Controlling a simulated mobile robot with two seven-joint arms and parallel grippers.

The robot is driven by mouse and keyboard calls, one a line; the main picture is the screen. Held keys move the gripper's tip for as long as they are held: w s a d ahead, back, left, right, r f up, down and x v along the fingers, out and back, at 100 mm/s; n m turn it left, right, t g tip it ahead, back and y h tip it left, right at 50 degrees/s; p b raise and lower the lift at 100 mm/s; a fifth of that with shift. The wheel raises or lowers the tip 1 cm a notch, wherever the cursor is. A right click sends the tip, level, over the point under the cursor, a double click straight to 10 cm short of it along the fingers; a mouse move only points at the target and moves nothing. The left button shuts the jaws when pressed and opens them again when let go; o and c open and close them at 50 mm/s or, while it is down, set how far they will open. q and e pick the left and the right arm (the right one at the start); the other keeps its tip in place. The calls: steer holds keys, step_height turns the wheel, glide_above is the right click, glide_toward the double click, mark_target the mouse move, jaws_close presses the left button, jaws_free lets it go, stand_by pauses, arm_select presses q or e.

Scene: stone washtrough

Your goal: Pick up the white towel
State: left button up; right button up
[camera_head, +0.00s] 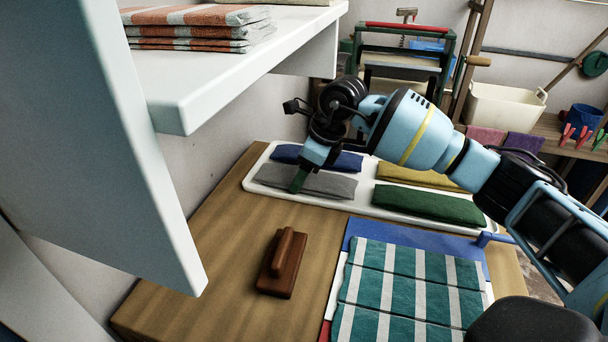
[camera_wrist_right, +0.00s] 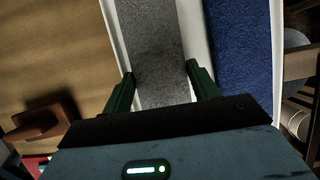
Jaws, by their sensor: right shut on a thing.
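No cloth that is clearly the white towel shows; a pale folded cloth (camera_head: 303,2) on the shelf is mostly cut off by the top edge of the head view. My right gripper (camera_head: 298,182) points down at the grey folded cloth (camera_head: 328,184) in the white tray. In the right wrist view the fingers of my right gripper (camera_wrist_right: 160,72) stand on both long sides of the grey cloth (camera_wrist_right: 152,35), shut on it. The cloth appears to lie in its tray compartment; any lift cannot be told. My left gripper is not in view.
The white tray (camera_head: 366,203) also holds blue (camera_head: 345,163), yellow (camera_head: 415,174) and green (camera_head: 430,205) cloths. A brown wooden block with a handle (camera_head: 283,265) and green-striped cloths (camera_head: 410,290) lie nearer. A white shelf (camera_head: 235,75) with orange-striped cloths (camera_head: 190,30) overhangs the left.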

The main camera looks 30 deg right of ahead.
mark_target(295, 174)
steer(key=shift+r, duration=0.5)
step_height(295, 174, up, 2)
steer(key=shift+w+r, duration=0.1)
steer(key=shift+r, duration=0.1)
steer(key=s+d, duration=0.7)
steer(key=s+d+r, duration=0.1)
steer(key=s+d, duration=0.2)
steer(key=shift+s+d, duration=0.2)
steer(key=shift+s, duration=0.05)
steer(key=shift+s+d+r, duration=0.15)
steer(key=shift+s+d, duration=0.2)
steer(key=shift+s, duration=0.15)
